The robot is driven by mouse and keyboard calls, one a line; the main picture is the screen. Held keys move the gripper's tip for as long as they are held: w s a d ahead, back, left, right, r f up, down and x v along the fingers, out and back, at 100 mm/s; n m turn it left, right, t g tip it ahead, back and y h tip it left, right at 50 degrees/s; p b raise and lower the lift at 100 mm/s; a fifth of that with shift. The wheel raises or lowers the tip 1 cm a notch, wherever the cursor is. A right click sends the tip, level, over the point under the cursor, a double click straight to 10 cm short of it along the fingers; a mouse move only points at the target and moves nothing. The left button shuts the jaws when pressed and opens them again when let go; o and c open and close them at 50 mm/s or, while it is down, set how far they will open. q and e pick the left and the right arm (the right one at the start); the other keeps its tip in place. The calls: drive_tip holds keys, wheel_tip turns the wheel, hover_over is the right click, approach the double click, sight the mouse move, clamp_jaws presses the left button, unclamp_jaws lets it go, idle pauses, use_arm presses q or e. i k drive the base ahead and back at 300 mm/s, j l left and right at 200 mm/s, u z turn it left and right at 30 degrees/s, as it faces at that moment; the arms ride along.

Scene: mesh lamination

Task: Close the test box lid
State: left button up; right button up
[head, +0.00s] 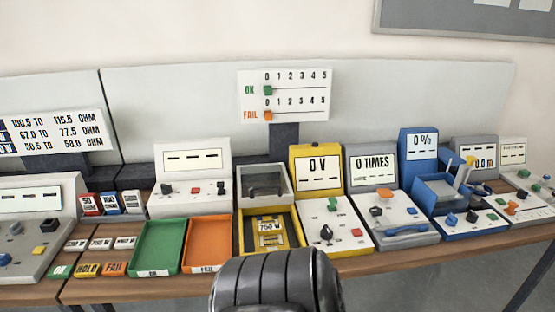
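The test box (241,240) is a yellow, shallow box near the middle of the table. A yellow part with a "750" label (270,226) lies inside it. Its lid (264,201), a grey frame with a see-through window, stands raised at the back edge of the box, so the box is open. A black, ribbed rounded link of mine rises from the bottom edge, just in front of the box, and covers part of its near side. I cannot tell which arm it belongs to. No gripper fingers show.
A green tray (136,250) and an orange tray (189,240) stand left of the box. A yellow "0 V" meter (330,247) stands close on its right, then a "0 TIMES" unit (375,178). A grey display unit (177,204) is behind the trays.

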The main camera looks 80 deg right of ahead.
sight(280, 199)
drive_tip(key=z, duration=2.55)
drive_tip(key=k+l, duration=0.05)
drive_tip(key=l, duration=0.05)
